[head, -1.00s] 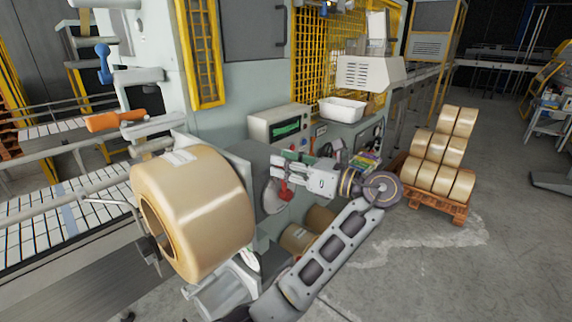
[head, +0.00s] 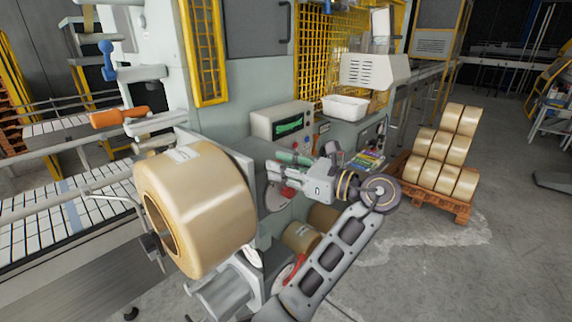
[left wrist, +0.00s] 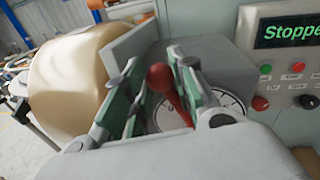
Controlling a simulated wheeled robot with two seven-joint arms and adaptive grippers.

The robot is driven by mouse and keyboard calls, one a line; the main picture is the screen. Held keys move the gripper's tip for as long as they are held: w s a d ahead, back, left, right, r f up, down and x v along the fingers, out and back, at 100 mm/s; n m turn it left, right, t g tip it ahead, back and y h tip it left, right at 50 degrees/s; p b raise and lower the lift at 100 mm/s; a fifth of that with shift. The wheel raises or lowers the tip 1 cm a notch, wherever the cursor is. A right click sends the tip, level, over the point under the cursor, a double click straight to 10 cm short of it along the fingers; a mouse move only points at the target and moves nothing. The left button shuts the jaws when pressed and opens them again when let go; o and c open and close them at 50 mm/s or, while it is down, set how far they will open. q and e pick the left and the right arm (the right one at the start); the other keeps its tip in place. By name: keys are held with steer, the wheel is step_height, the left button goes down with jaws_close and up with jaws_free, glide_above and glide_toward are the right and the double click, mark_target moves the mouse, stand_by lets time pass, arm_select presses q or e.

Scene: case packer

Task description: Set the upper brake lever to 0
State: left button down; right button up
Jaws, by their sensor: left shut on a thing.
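The upper brake lever (left wrist: 172,92) is red with a round knob, in front of a white dial (left wrist: 230,103). In the left wrist view it stands between the green-padded fingers of my left gripper (left wrist: 152,92), which is shut on it. The lever tilts up and to the left there; the dial mark it points at cannot be read. In the head view, my left gripper (head: 283,165) reaches in front of the upper dial (head: 274,198) and covers most of the lever. My right gripper is not in view.
A large tape roll (head: 205,210) sits left of the dial, close to my gripper. A lower red lever (head: 298,268) shows beneath, partly behind my arm. A control panel (head: 281,122) is above; its screen (left wrist: 287,33) reads "Stoppe", cut off. A pallet of rolls (head: 432,198) stands right.

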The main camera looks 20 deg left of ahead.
arm_select(q)
steer(key=shift+s, duration=0.1)
steer(key=c, duration=1.1)
jaws_free()
steer(key=shift+c, duration=0.2)
